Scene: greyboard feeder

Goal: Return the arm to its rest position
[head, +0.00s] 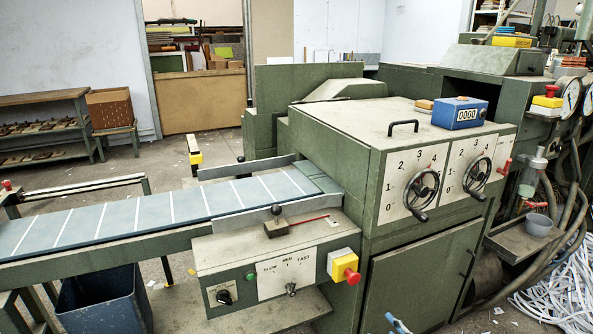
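The green greyboard feeder (340,140) fills the middle. Its belt (120,222), grey-blue with white cross stripes, runs in from the left between low metal side guides.
The control box (270,262) has a speed panel, a black knob and a red stop button (346,270). Two handwheels (421,188) stick out of the front. A blue counter (459,113) sits on top. A blue bin (104,300) stands under the belt. Paper strips (560,300) lie at right.

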